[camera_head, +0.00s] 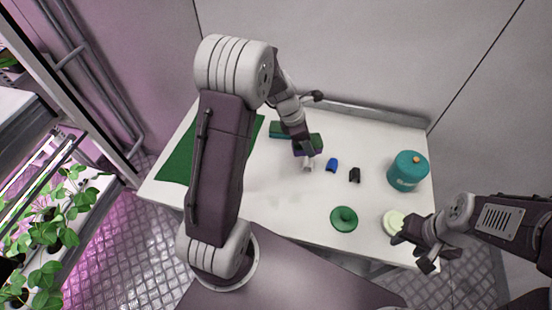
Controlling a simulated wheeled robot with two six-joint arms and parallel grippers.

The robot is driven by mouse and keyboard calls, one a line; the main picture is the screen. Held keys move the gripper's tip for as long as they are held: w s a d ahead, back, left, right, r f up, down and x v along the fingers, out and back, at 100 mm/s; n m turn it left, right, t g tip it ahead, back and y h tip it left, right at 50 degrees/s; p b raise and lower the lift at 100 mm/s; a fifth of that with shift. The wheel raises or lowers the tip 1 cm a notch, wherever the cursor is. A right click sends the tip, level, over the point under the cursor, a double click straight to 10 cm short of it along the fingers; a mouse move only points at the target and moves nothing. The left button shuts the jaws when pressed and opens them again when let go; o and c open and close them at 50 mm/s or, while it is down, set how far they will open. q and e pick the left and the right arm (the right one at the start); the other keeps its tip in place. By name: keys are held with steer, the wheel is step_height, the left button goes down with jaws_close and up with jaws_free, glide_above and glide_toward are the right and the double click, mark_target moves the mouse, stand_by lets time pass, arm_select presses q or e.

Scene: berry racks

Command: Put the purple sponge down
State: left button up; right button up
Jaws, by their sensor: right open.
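My left arm crosses the middle of the view, and its left gripper (307,160) points down over the back middle of the white table. A dark green block lies behind and beside this gripper. A dark purple patch shows right at the gripper, but I cannot tell whether it is the purple sponge or part of the gripper. Whether the left jaws are open is hidden by the small size and the arm. My right gripper (426,256) is open over the table's right front edge, close to a pale green disc (393,222).
The white table (275,200) also bears a blue item (332,165), a black item (355,175), a teal canister (408,171), a green round object (344,218) and a green mat (180,160). A plant rack (75,215) stands at left. The table's front middle is clear.

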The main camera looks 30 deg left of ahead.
arm_select(q)
glide_above(278, 154)
steer(key=a, duration=0.1)
steer(key=f, duration=0.7)
steer(key=shift+s, duration=0.3)
step_height(278, 154, down, 4)
steer(key=shift+r+b, duration=0.1)
steer(key=shift+b, duration=0.25)
steer(key=shift+f, duration=0.2)
steer(key=o, duration=1.3)
steer(key=shift+r, duration=0.35)
steer(key=v, duration=1.2)
steer(key=s+d+m+y, duration=0.1)
steer(key=s+d+m, duration=0.4)
steer(key=m, duration=0.3)
steer(key=s+d+m+g+y, duration=0.1)
steer(key=s+d+m, duration=0.4)
steer(key=m, duration=0.3)
steer(key=s+d+m+y, duration=0.1)
steer(key=s+d+m, duration=0.4)
steer(key=m, duration=0.4)
steer(key=shift+s+r+g+y+p, duration=0.25)
steer(key=shift+r+g+y+p, duration=0.05)
steer(key=shift+r+p, duration=0.1)
